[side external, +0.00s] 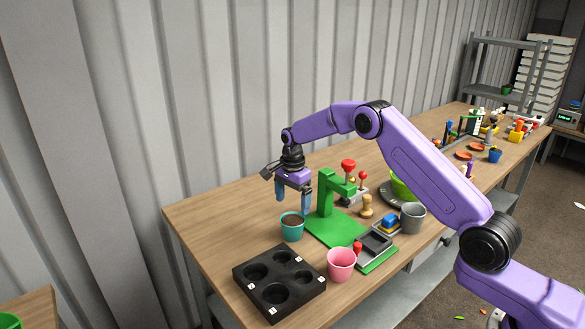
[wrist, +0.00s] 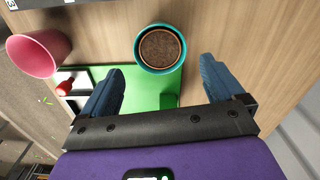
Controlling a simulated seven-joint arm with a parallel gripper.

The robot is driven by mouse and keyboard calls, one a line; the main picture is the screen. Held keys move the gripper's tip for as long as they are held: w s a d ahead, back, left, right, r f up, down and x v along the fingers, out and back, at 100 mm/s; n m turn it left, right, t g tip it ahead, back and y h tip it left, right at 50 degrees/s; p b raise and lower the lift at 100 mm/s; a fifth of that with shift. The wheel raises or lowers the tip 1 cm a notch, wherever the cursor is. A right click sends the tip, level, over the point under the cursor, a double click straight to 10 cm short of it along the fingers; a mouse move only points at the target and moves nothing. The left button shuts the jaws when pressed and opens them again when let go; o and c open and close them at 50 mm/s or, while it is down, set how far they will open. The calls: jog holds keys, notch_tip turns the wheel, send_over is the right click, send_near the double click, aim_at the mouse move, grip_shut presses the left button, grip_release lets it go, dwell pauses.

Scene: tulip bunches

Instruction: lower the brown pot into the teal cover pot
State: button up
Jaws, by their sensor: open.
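The teal cover pot (side external: 292,232) stands upright on the wooden table, beside the left edge of the green base. The brown pot (wrist: 160,48) sits inside it, filled with dark soil; its thin brown rim shows just within the teal rim (wrist: 138,54) in the wrist view. Its walls are hidden by the cover pot, so I cannot tell how deep it rests. My gripper (side external: 293,203) is open and empty above the pots, with its blue fingers pointing down. In the wrist view my gripper's fingers (wrist: 161,70) are spread wide, apart from the pots.
A green stand (side external: 327,195) rises close to the right of my gripper. A black tray with round holes (side external: 279,282) and a pink pot (side external: 341,264) are at the front. A grey pot (side external: 412,217) stands to the right. The table's left end is clear.

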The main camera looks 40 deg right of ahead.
aim_at(292, 221)
notch_tip(292, 221, up, 13)
jog(key=shift+r, duration=0.2)
dwell(0.4)
jog(key=s+a+r+n, duration=0.2)
jog(key=s+a+n, duration=0.45)
jog(key=s, duration=0.35)
jog(key=s+a+r+n, duration=0.2)
jog(key=s+a+n, duration=0.5)
jog(key=s, duration=0.4)
jog(key=s+d+f+n, duration=0.1)
jog(key=s+d+n, duration=0.2)
jog(key=s, duration=0.6)
jog(key=s+d+f+n, duration=0.2)
jog(key=s+d+n, duration=0.1)
jog(key=s+n, duration=0.4)
jog(key=s+d+f+n, duration=0.1)
jog(key=s+d+n, duration=0.2)
jog(key=s, duration=0.7)
jog(key=shift+s+d+f+n, duration=0.15)
jog(key=shift+s+d+n, duration=0.2)
jog(key=shift+n, duration=0.8)
